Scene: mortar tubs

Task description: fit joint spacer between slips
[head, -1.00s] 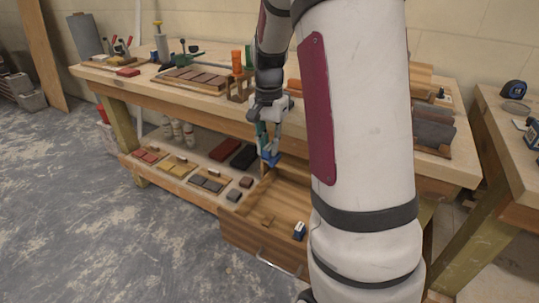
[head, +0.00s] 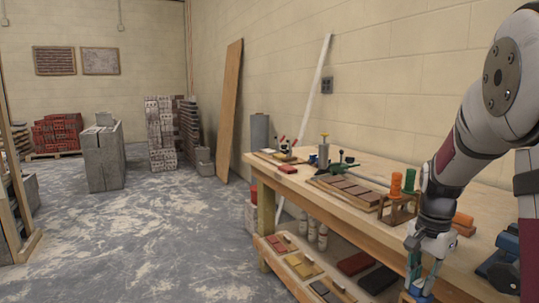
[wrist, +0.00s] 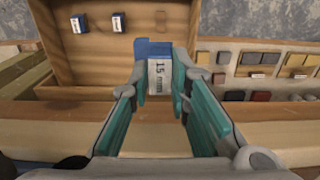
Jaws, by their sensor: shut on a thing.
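My gripper (wrist: 160,82) is shut on a blue spacer block (wrist: 155,47) with a white face reading "15 mm". In the head view my gripper (head: 420,278) hangs in front of the bench's front edge, with the block partly cut off by the picture's bottom edge. The brown brick slips (head: 350,188) lie in a row on a wooden board (head: 328,186) on the bench top, to the left of my gripper. The gaps between them are too small to judge.
A wooden rack (head: 398,211) with orange and green pieces stands between the board and my arm. The lower shelf holds sample slips (head: 303,266).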

